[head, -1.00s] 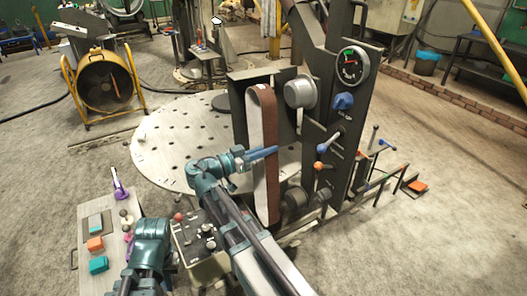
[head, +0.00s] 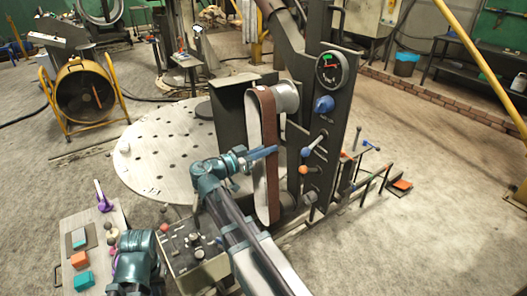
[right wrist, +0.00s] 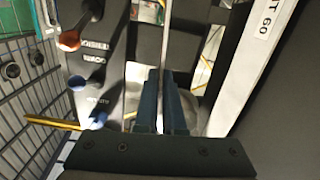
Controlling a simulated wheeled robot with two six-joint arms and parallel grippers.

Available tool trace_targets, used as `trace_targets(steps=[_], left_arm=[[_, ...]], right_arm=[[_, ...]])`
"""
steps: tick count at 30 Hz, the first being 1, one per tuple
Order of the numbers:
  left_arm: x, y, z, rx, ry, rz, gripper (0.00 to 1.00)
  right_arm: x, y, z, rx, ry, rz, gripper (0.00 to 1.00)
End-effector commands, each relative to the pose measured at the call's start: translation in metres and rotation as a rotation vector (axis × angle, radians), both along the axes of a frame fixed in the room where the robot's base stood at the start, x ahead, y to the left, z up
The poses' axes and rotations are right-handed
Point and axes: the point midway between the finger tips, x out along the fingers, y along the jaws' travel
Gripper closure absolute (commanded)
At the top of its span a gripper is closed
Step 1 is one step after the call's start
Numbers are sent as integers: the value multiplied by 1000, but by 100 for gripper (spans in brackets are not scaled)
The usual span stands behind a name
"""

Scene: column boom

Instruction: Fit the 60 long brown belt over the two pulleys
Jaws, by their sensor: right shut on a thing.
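The brown belt (head: 272,180) is a tall upright loop with a pale inner face, and it hangs at the left of the column machine. My right gripper (head: 264,153) is shut on it at mid-height; its fingers also show in the right wrist view (right wrist: 165,105), near a pale strip of belt (right wrist: 262,30) reading "T 60". The silver upper pulley (head: 287,97) overlaps the belt's top end. The dark lower pulley (head: 288,200) is beside its lower end. I cannot tell whether the belt is around either pulley. My left gripper's fingers are not visible.
The machine's column (head: 322,130) carries a gauge, a blue knob (head: 324,104) and levers. A round perforated table (head: 160,150) stands behind left. A control box (head: 190,250) and a board with coloured blocks (head: 95,225) are at lower left. Open floor lies right.

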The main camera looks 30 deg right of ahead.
Motion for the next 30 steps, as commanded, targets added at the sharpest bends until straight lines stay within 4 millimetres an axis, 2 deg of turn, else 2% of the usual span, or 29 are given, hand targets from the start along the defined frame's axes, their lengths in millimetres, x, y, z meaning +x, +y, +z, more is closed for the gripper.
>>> trace_targets(steps=[30], left_arm=[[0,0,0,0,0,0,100]], right_arm=[[5,-58,0,-1,0,0,100]])
